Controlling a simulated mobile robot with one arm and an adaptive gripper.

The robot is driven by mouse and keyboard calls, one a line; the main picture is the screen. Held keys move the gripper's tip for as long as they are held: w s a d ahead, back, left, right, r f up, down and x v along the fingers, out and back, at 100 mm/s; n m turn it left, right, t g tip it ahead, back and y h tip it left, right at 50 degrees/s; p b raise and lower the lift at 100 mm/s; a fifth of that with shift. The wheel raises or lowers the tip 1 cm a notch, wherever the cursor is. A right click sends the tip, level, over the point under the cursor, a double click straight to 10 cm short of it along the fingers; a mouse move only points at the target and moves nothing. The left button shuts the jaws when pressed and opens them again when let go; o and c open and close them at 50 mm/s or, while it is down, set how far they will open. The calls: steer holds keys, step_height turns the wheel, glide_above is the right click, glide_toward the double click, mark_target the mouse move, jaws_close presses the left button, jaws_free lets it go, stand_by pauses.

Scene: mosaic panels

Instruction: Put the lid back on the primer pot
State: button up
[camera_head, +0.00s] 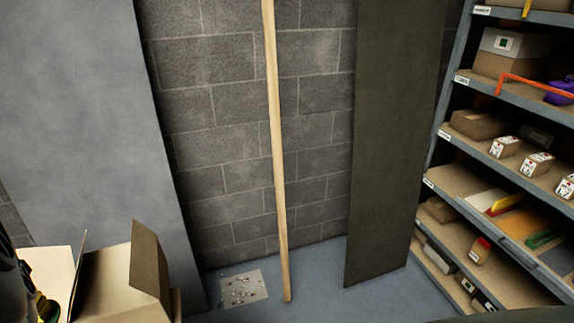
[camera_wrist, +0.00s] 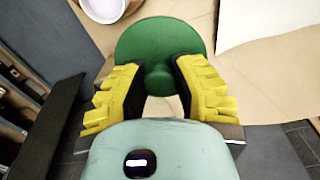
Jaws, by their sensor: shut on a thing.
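In the wrist view, my gripper (camera_wrist: 158,84) has yellow ridged fingers on either side of a round green lid (camera_wrist: 160,38). The fingers are shut on the lid's raised middle knob, partly hiding its near edge. A round pot (camera_wrist: 103,10) with a pale rim and whitish inside is at the top left edge, cut off by the frame. It looks open, and the lid is beside it in the picture, not over it. I cannot tell how high the lid is above the surface. The head view does not show the lid or pot.
A light tan work surface (camera_wrist: 185,18) lies under the lid, with a white sheet (camera_wrist: 245,20) at right. In the head view, an open cardboard box (camera_head: 120,290) is at lower left, a wooden pole (camera_head: 277,150) leans on the wall, and loaded shelves (camera_head: 500,150) stand right.

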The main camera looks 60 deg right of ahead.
steer(key=s+d+f+m, duration=0.1)
steer(key=s+f, duration=0.2)
steer(key=f, duration=0.2)
steer(key=s+d+f+m+b, duration=0.1)
steer(key=s+f, duration=0.3)
steer(key=f, duration=0.1)
steer(key=s+d+f+m+b, duration=0.1)
steer(key=s+f+m, duration=0.1)
steer(key=s+f, duration=0.2)
steer(key=shift+s+f, duration=0.2)
steer(key=shift+f, duration=0.25)
steer(key=shift+f+b, duration=0.6)
steer(key=shift+b, duration=0.05)
steer(key=shift+s+f+b, duration=0.1)
steer(key=shift+f+b, duration=0.05)
steer(key=shift+b, duration=0.2)
stand_by(1.3)
steer(key=o, duration=1.5)
steer(key=shift+r, duration=0.2)
